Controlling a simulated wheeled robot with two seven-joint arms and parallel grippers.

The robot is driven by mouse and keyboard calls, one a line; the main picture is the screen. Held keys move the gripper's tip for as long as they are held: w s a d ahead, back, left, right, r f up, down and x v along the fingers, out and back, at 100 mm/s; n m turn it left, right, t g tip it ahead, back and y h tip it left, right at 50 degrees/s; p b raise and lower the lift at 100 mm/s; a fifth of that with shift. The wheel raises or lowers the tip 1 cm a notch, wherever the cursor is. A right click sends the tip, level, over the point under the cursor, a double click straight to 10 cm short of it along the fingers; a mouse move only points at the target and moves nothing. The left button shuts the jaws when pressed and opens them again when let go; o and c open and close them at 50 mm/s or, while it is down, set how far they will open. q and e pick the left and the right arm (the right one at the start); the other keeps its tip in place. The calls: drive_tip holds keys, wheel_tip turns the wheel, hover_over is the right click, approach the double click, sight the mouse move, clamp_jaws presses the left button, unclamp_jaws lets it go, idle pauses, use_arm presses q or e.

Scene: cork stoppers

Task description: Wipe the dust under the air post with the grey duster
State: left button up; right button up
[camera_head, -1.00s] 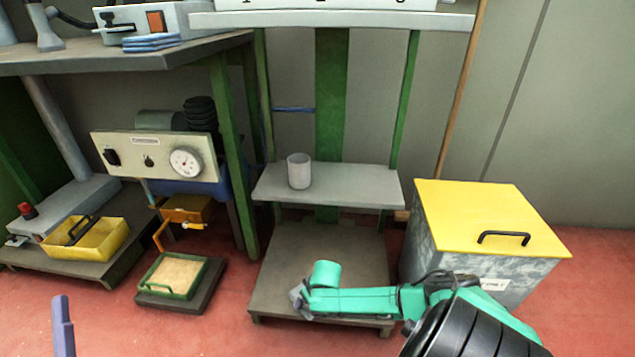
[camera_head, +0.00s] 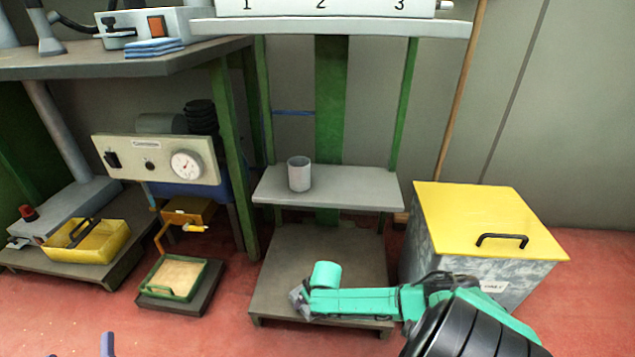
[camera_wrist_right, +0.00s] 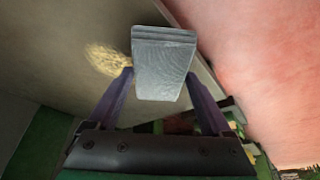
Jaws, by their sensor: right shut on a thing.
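The grey duster (camera_wrist_right: 165,65) is a ribbed block between the two purple fingers of my right gripper (camera_wrist_right: 161,84). My right gripper is shut on it. In the head view, the duster (camera_head: 297,298) shows small at the end of my teal right arm, over the front left of a low brown platform (camera_head: 275,270). A pale yellowish dust patch (camera_wrist_right: 108,60) lies on the platform, just left of the duster in the wrist view; I cannot make it out in the head view. No post carries a readable air label. Only a purple tip of my left gripper (camera_head: 107,345) shows; its opening is hidden.
A yellow-lidded bin (camera_head: 485,220) is close on the right.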

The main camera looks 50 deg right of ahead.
drive_tip(key=shift+r, duration=0.15)
drive_tip(key=shift+r+p, duration=0.15)
drive_tip(key=shift+p, duration=0.2)
drive_tip(key=shift+r+p, duration=0.7)
drive_tip(key=shift+p, duration=0.1)
drive_tip(key=shift+r+p, duration=0.6)
drive_tip(key=shift+p, duration=0.05)
drive_tip(key=shift+r+p, duration=0.4)
drive_tip(key=shift+p, duration=0.05)
drive_tip(key=shift+r+p, duration=0.25)
drive_tip(key=shift+p, duration=0.1)
drive_tip(key=shift+r+p, duration=0.55)
drive_tip(key=shift+p, duration=0.1)
use_arm(q)
drive_tip(key=s+f+g+y, duration=0.1)
drive_tip(key=s+f+g, duration=0.7)
drive_tip(key=s+f, duration=0.3)
wheel_tip(320, 180, down, 5)
drive_tip(key=shift+s+d+r+y, duration=0.15)
drive_tip(key=shift+s+d+y, duration=0.15)
drive_tip(key=shift+s+d, duration=0.1)
